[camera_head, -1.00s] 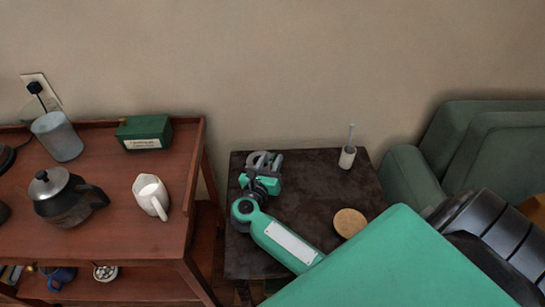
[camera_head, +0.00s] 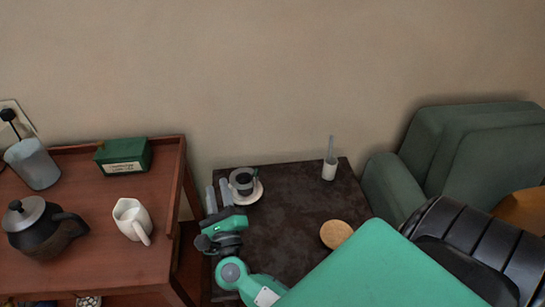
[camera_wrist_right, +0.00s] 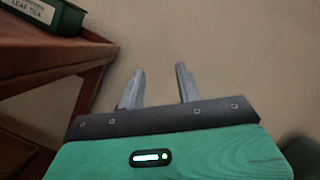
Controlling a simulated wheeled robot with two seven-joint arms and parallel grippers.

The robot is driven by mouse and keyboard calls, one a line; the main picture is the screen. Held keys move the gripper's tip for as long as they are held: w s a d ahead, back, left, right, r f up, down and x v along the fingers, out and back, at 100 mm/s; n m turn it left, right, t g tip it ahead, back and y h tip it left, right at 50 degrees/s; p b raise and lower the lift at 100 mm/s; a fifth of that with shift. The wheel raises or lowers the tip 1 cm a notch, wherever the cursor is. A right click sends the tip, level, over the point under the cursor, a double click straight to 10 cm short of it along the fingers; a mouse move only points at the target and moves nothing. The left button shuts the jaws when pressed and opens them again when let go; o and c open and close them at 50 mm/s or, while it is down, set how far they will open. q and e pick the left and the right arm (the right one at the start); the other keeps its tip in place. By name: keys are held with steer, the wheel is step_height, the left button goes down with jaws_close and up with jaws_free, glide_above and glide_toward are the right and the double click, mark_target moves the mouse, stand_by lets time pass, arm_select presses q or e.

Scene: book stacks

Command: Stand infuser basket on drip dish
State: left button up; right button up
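A grey, cup-shaped infuser basket (camera_head: 242,181) with a dark inside is on a small white drip dish (camera_head: 257,194) at the back left of the dark side table. It looks upright within the dish rim. My right gripper (camera_head: 218,196) is just left of the dish, over the table's left edge, apart from the basket. In the right wrist view its two fingers (camera_wrist_right: 160,88) are spread with nothing between them. My left gripper is not in view.
The dark side table (camera_head: 285,225) also holds a white cup with a stick (camera_head: 330,168) and a round cork mat (camera_head: 336,234). A wooden cart (camera_head: 85,240) on the left carries a kettle (camera_head: 42,228), white pitcher (camera_head: 132,220) and green tea box (camera_head: 123,156). A green armchair (camera_head: 400,185) stands right.

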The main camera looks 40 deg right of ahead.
steer(key=s+a+n+y, duration=0.3)
steer(key=a+n+y, duration=0.5)
steer(key=n+y, duration=0.8)
steer(key=s+f+n+g, duration=0.3)
steer(key=n, duration=0.2)
steer(key=s+f+n+g+h, duration=0.1)
steer(key=s+f+n+g, duration=0.3)
steer(key=n, duration=0.1)
steer(key=s+f+n+g+h, duration=0.1)
steer(key=s+f+n+g, duration=0.2)
steer(key=n, duration=0.2)
steer(key=shift+s+d+f+n+g, duration=0.15)
steer(key=shift+s+n+g, duration=0.15)
steer(key=shift+s+g, duration=0.1)
steer(key=s+d+f+n+g+h, duration=0.1)
steer(key=s+d, duration=0.1)
steer(key=s, duration=0.1)
steer(key=s+d+f+n+g+h, duration=0.1)
steer(key=s+d+g, duration=0.1)
steer(key=d, duration=0.1)
steer(key=s+d+f+n+g+h, duration=0.1)
steer(key=s+d+h, duration=0.1)
steer(key=s, duration=0.1)
steer(key=shift+s+d+f+g, duration=0.15)
steer(key=shift+s+d+g, duration=0.05)
steer(key=shift+s+g, duration=0.1)
